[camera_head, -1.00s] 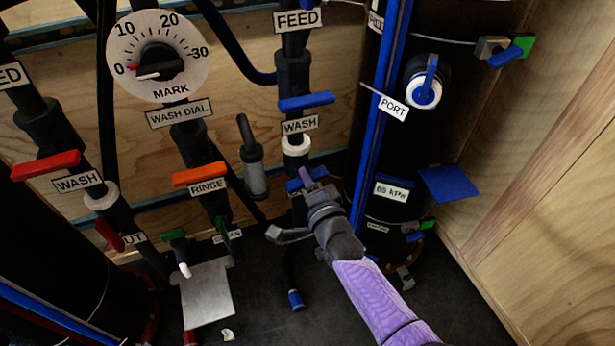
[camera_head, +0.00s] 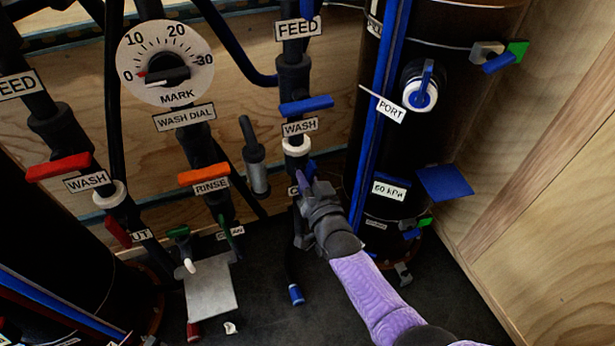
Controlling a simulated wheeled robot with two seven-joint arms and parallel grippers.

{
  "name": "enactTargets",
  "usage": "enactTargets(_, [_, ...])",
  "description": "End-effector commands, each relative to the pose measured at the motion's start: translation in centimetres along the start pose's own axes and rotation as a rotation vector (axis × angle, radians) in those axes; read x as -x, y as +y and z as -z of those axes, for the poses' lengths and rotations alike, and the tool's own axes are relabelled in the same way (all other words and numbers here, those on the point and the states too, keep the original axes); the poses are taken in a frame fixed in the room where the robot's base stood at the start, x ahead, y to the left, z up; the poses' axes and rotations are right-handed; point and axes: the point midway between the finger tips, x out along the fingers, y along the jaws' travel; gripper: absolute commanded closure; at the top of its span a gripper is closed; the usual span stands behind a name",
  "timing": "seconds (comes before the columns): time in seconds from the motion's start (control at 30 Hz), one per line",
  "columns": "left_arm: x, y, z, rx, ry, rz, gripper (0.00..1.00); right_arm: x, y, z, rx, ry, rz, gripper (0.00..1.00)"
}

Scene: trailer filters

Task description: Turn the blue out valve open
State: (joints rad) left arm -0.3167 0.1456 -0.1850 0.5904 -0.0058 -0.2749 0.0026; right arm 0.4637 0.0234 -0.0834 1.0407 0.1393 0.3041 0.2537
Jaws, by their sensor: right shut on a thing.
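The blue out valve handle (camera_head: 310,168) is on the dark pipe below the blue wash valve. It shows as a small, steeply slanted blue piece at my right gripper's tip. Its label is mostly covered by the gripper. My right gripper (camera_head: 304,184) reaches in from the lower right and is shut on this handle. The fingers and wrist hide much of the handle and the pipe behind it. My left gripper is not in view.
The blue wash handle (camera_head: 306,105) lies crosswise just above. Red and orange valves and the wash dial (camera_head: 165,63) are at left.

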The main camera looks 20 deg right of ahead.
Motion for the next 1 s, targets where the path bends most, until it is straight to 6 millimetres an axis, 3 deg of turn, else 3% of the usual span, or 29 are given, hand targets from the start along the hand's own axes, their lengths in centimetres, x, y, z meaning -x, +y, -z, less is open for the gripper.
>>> enactTargets(0.43, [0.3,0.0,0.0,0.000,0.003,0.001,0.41,0.0,0.0,0.0,0.283,-0.001,0.000,1.00])
enactTargets(1.0, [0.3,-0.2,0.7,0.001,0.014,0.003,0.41,0.0,0.0,0.0,0.363,-0.001,0.000,1.00])
